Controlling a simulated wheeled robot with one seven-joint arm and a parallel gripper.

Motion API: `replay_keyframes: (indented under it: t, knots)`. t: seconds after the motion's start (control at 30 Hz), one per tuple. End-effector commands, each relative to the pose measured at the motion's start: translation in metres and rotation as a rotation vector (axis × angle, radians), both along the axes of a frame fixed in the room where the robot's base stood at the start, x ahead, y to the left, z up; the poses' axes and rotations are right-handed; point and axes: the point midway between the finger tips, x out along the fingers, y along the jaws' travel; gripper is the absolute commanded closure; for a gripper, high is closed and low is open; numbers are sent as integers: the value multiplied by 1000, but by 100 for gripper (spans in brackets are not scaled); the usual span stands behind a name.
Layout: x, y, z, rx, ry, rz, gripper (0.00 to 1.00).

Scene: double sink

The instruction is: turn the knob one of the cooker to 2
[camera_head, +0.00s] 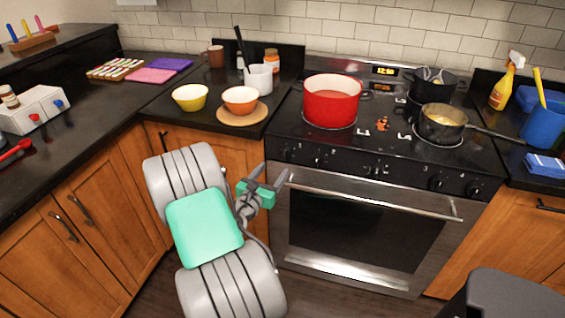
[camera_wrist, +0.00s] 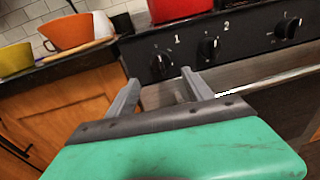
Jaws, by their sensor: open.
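The cooker (camera_head: 370,215) has a black front panel with a row of dark knobs. The leftmost knob (camera_head: 289,153) has a white "1" beside it in the wrist view, where the knob (camera_wrist: 161,67) shows between and just beyond my fingertips. The knob marked "2" (camera_wrist: 208,48) is to its right. My gripper (camera_head: 268,177) is open and empty, in front of the cooker's left end and a little below the panel. In the wrist view my gripper (camera_wrist: 158,80) points at knob one, seemingly not touching it. The knob's pointer setting is too small to read.
A silver oven handle (camera_head: 375,195) runs below the knobs, close to my gripper. A red pot (camera_head: 332,103) and two dark pans stand on the cooktop. An orange bowl (camera_head: 240,98) on a round board and a yellow bowl (camera_head: 190,97) are on the left counter.

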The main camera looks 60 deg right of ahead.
Motion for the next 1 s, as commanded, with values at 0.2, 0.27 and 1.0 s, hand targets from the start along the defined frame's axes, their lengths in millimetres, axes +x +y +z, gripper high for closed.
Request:
replay_keyframes:
  t: [0.2,0.27,1.0]
  knots:
    - [-5,-19,-2,-77,216,38,40]
    - [-5,-29,-2,-77,212,36,40]
    - [2,-84,-3,-75,207,41,51]
